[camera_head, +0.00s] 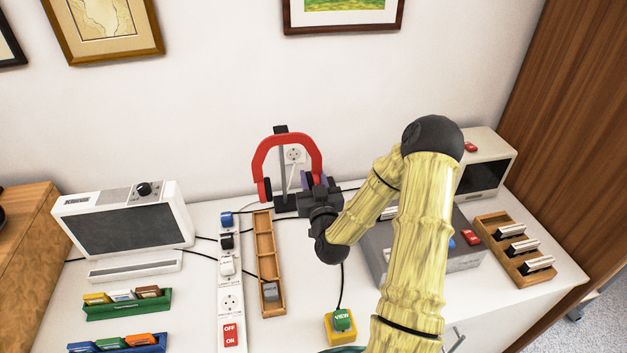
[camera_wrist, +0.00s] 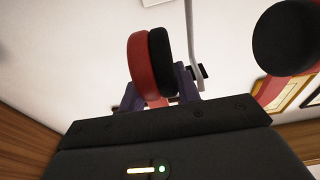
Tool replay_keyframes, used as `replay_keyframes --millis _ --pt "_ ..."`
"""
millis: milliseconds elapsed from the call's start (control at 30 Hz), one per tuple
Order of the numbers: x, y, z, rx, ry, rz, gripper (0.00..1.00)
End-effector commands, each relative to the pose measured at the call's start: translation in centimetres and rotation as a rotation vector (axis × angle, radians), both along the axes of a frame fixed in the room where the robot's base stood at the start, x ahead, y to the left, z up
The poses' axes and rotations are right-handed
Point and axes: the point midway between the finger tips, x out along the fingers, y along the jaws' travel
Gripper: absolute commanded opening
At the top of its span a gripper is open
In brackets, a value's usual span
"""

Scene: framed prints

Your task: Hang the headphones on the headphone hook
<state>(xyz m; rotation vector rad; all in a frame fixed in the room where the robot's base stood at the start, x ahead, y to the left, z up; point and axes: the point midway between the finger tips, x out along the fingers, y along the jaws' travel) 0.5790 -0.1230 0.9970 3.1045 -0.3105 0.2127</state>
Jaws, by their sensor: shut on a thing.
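The headphones (camera_head: 288,143) have a red band and dark ear pads, and stand upright with the band on top. My gripper (camera_head: 310,181) is shut on their right ear cup. In the wrist view the red cup (camera_wrist: 141,72) with its black pad sits between my purple fingers (camera_wrist: 158,98), and the other black pad (camera_wrist: 285,38) shows at the upper right. The headphone hook is a dark upright stand (camera_head: 281,130) by the wall; its top shows just above the band. The band crosses in front of the post in the picture; I cannot tell whether it touches or rests on the hook.
A wall socket (camera_head: 295,155) is behind the headphones. A power strip (camera_head: 231,300) and a wooden tray (camera_head: 265,240) lie to the left. A grey box (camera_head: 400,262) and another wooden tray (camera_head: 497,232) are right. A green button (camera_head: 342,319) is in front.

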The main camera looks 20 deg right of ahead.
Motion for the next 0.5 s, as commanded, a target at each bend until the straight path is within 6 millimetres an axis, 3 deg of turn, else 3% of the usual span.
replay_keyframes --millis 500 --pt "2.5 -0.5 -0.1 0.002 -0.002 -0.001 0.05"
